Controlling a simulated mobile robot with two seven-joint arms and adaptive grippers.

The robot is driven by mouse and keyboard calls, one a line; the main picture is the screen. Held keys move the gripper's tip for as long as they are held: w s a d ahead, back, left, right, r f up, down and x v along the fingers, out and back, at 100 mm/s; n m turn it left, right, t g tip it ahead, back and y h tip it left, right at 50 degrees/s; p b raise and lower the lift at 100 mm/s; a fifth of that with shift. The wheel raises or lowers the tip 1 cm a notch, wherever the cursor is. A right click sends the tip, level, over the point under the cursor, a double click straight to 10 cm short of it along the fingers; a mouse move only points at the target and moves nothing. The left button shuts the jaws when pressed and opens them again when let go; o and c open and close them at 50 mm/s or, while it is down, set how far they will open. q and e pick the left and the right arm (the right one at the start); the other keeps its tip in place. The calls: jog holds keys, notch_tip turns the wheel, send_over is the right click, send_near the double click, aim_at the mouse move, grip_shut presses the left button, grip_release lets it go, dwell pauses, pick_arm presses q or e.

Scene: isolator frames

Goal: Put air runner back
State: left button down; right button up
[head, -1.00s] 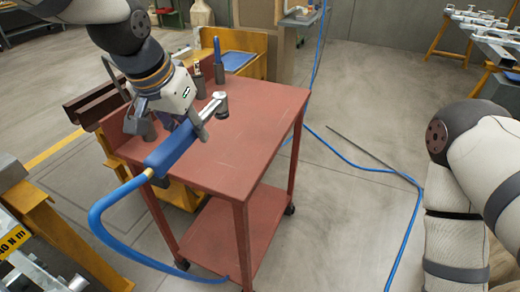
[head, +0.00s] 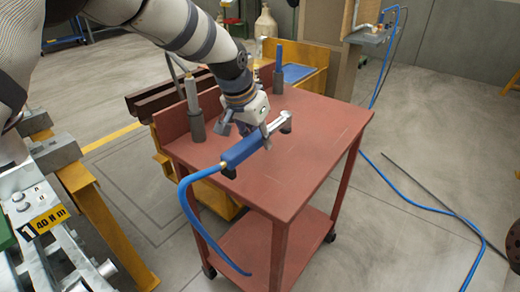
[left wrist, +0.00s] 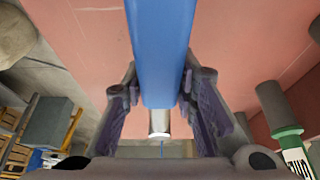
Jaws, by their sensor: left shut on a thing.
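The air runner (head: 245,147) is a tool with a blue grip, a silver head and a blue hose (head: 187,205) at its rear end. My left gripper (head: 243,132) is shut on the blue grip, over the left front part of the red cart (head: 320,130). The blue grip (left wrist: 160,45) also runs between both fingers in the left wrist view. I cannot tell whether the tool touches the cart top. The hose hangs over the cart's front left side. My right gripper is not in view.
Grey holders (head: 196,128) with upright tools stand along the cart's left and back edges; another holder (head: 278,84) is at the back. A yellow-framed bench (head: 80,185) is at the left. The cart's right half is clear. A blue hose (head: 430,205) lies on the floor.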

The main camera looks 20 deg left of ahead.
pick_arm(q)
jog(key=shift+w+f, duration=0.15)
jog(key=shift+f, duration=0.65)
jog(key=shift+w+f, duration=0.1)
jog(key=shift+f, duration=0.7)
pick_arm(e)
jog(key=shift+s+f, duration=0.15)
pick_arm(q)
jog(key=shift+f, duration=0.1)
jog(key=shift+f, duration=0.1)
jog(key=c, duration=1.3)
grip_release()
jog(key=shift+s, duration=0.1)
jog(key=shift+f, duration=0.1)
jog(key=p+v, duration=0.1)
jog(key=v, duration=1.1)
jog(key=shift+r+p, duration=0.2)
jog(key=shift+p, duration=0.15)
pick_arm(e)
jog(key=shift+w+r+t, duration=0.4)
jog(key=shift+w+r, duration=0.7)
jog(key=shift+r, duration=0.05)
pick_arm(q)
jog(key=shift+f, duration=0.1)
